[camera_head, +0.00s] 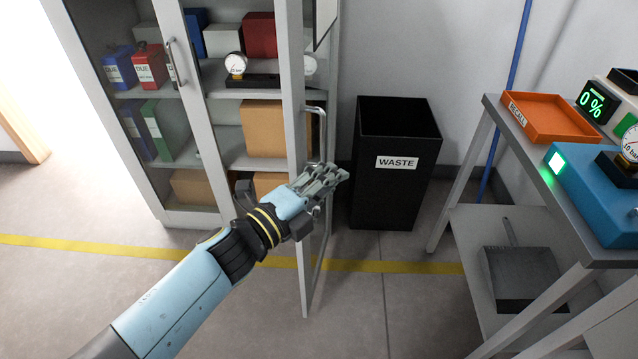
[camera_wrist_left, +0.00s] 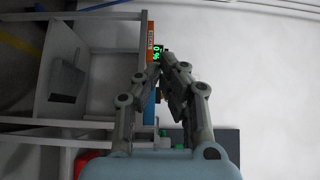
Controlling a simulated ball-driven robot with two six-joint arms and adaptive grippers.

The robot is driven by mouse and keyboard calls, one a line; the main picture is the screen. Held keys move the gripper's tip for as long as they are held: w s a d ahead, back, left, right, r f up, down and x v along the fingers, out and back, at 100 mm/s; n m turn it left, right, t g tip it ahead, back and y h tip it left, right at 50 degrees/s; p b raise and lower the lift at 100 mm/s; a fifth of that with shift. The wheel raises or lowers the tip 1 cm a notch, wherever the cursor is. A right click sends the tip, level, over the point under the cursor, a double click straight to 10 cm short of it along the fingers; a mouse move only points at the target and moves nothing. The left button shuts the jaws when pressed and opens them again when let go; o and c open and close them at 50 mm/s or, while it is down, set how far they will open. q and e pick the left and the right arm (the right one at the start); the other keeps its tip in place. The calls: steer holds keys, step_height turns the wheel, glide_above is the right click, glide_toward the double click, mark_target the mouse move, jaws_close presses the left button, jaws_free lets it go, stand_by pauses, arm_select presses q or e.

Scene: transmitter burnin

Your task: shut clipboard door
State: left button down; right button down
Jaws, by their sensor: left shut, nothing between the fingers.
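The right door (camera_head: 293,90) of the grey cabinet stands open, swung out toward me and seen nearly edge-on. A pale panel with a dark edge, which looks like the clipboard (camera_head: 325,18), shows at its top. A bar handle (camera_head: 322,125) is on its right-hand face. The left door (camera_head: 180,95) is glazed and closed. My left gripper (camera_head: 335,177) is shut and empty, in front of the open door's lower part near the handle's lower end. I cannot tell whether it touches the door. The fingers also show in the left wrist view (camera_wrist_left: 165,75). My right gripper is not in view.
A black waste bin (camera_head: 397,190) stands right of the door. A workbench (camera_head: 490,105) at right holds an orange recall tray (camera_head: 553,116) and a blue device (camera_head: 590,200), with a dustpan (camera_head: 520,270) on its lower shelf.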

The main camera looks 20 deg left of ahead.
arm_select(q)
steer(key=shift+w+a, duration=0.3)
steer(key=shift+w, duration=0.65)
steer(key=shift+w+a, duration=0.25)
steer(key=shift+w, duration=0.65)
steer(key=shift+w+a, duration=0.3)
steer(key=shift+w, duration=0.65)
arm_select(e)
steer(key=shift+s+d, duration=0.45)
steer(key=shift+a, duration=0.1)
